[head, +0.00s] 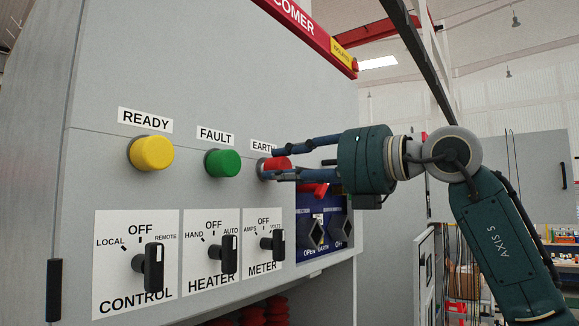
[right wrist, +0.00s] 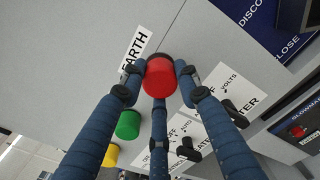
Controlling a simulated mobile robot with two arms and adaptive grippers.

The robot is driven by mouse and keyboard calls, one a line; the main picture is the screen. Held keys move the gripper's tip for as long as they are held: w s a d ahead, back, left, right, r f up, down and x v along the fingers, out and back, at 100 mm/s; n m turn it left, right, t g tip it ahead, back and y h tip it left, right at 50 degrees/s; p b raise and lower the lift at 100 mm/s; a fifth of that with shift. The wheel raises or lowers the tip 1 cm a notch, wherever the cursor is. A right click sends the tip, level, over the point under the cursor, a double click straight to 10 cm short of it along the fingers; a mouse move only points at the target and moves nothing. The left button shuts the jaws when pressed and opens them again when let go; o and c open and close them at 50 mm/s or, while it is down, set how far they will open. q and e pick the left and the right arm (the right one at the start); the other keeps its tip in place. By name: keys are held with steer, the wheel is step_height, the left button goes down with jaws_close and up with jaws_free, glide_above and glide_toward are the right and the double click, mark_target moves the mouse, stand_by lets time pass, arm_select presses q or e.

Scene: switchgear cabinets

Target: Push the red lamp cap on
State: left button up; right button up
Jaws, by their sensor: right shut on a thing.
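The red lamp cap (head: 273,166) is at the lamp seat under the EARTH label on the grey cabinet front. My right gripper (head: 271,163) is shut on the cap, its blue fingers reaching in from the right. In the right wrist view the red cap (right wrist: 160,78) sits between the fingers of the right gripper (right wrist: 159,84), with a dark ring behind it at the panel. I cannot tell whether the cap is fully seated. My left gripper is not in view.
A yellow lamp (head: 151,153) and a green lamp (head: 223,163) sit left of the red cap. Below are black rotary switches for CONTROL (head: 153,268), HEATER (head: 229,254) and METER (head: 278,243). A blue panel (head: 322,232) with dark knobs lies beneath my right gripper.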

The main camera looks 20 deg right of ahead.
steer(key=shift+w+a, duration=0.35)
steer(key=shift+w, duration=0.05)
steer(key=o, duration=1)
steer(key=v, duration=1.1)
steer(key=shift+s+d, duration=0.3)
